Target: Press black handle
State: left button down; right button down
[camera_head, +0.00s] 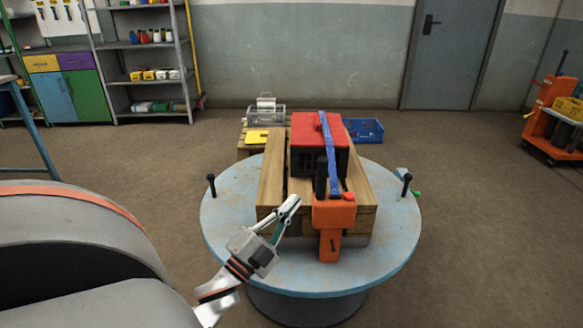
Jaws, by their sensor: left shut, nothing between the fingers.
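An orange device (334,214) stands at the front of a wooden block stand on the round table. An upright black handle (321,178) rises at its upper left, in front of a red box-shaped part (313,131). My left gripper (291,205) comes in from the lower left. Its fingers are shut and empty, pointing up and right. In the picture they are below and left of the black handle, with a visible gap between them. Whether they touch the wood behind cannot be told. My right gripper is out of view.
The round blue-grey table (225,232) has a black-knobbed post (211,185) at left and another (406,184) at right. A blue strap (328,150) runs over the red part. A blue crate (364,130) sits behind.

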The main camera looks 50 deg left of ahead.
aim_at(322, 178)
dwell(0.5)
